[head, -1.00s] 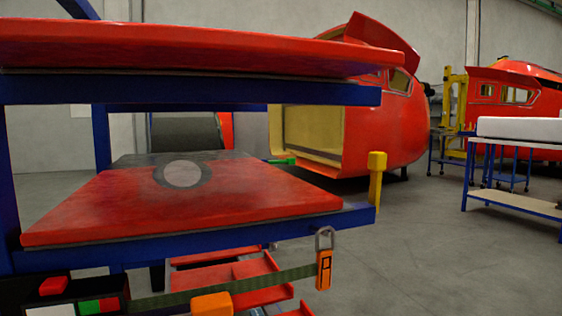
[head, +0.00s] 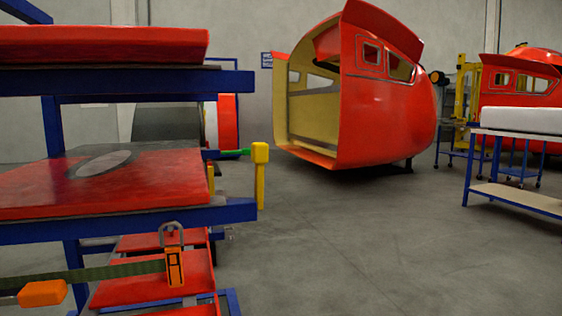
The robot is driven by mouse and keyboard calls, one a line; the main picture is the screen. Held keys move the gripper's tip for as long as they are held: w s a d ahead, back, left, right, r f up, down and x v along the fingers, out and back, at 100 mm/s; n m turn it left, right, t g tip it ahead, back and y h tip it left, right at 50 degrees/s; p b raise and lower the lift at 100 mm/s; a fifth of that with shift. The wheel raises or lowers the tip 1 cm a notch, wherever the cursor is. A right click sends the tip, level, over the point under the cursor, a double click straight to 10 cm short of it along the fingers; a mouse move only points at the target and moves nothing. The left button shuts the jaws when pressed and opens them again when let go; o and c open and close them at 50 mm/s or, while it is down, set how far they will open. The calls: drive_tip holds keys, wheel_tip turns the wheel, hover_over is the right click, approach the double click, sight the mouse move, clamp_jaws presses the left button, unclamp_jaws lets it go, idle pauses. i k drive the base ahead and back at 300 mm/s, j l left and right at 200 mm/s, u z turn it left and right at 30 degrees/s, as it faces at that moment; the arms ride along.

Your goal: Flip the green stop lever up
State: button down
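The green lever (head: 236,152) sticks out from the far right side of the blue rack, just left of a yellow post (head: 260,176). It lies close to level in the head view. The blue rack (head: 243,210) fills the left of the view and carries red panels on its shelves. My gripper does not show in the head view.
A strap with an orange buckle (head: 174,268) hangs across the rack's near side, with an orange handle (head: 42,293) at lower left. A red nosecone (head: 375,115) stands behind. A blue table (head: 515,196) is at right. The grey floor between is clear.

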sight(247, 151)
drive_tip(key=i+l, duration=0.25)
drive_tip(key=l, duration=0.15)
drive_tip(key=i+l, duration=0.2)
drive_tip(key=l, duration=0.2)
drive_tip(key=i+l, duration=0.25)
drive_tip(key=l, duration=0.15)
drive_tip(key=i+l, duration=0.2)
drive_tip(key=l, duration=0.2)
drive_tip(key=i+j, duration=0.1)
drive_tip(key=i, duration=0.55)
drive_tip(key=i+j, duration=0.1)
drive_tip(key=i, duration=0.5)
drive_tip(key=i+j, duration=0.2)
drive_tip(key=j, duration=0.2)
drive_tip(key=i+j, duration=0.15)
drive_tip(key=j, duration=0.25)
